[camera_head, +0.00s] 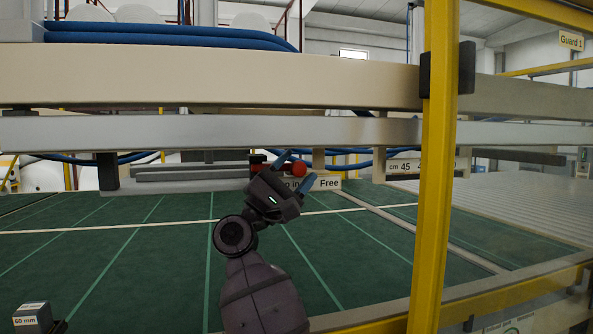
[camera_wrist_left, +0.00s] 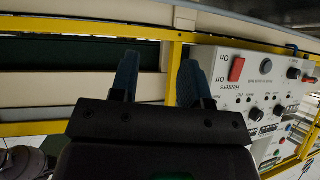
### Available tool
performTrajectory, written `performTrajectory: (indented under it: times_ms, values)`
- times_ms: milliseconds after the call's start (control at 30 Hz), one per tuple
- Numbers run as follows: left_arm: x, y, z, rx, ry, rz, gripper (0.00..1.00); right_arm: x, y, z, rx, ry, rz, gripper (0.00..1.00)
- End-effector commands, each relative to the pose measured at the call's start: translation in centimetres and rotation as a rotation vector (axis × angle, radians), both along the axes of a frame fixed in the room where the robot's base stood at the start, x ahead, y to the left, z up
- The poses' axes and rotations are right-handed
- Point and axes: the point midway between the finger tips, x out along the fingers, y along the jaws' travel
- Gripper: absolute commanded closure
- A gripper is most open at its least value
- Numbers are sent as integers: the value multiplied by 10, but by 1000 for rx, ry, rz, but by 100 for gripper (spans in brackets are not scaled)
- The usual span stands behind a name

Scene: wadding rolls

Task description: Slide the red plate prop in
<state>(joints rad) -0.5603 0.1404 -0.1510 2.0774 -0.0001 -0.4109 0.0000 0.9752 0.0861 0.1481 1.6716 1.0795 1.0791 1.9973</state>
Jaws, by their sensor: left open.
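The red plate prop shows as a round red knob (camera_head: 299,169) under the pale beam, just above a white label (camera_head: 326,184) that reads partly "in" and "Free". My right gripper (camera_head: 296,171) reaches up to it from below, its two blue fingers spread with the knob between them in the picture. I cannot tell whether they touch it.
A yellow post (camera_head: 436,160) stands right of my right arm, and long pale beams (camera_head: 210,76) cross above it. A green lined bed (camera_head: 130,260) lies below. A control panel (camera_wrist_left: 250,95) with a red switch sits right of my left gripper.

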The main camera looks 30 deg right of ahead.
Motion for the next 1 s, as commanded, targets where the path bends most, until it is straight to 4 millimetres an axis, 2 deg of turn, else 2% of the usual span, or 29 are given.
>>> performTrajectory:
  times_ms: [233,367,600,800,1000]
  values:
    - [0,1,0,4,0,-3,57,-1,-1,2,-1,-3,-1,44]
    - [-1,2,-2,6,4,-5,57,0,5,-4,-1,-1,0,44]
    - [-4,3,-13,10,21,-10,57,-1,33,-32,-1,4,2,44]
    - [0,1,-13,11,16,-14,57,-3,59,-55,1,3,1,44]
    - [0,1,-17,10,21,-16,57,-5,75,-68,0,1,1,44]
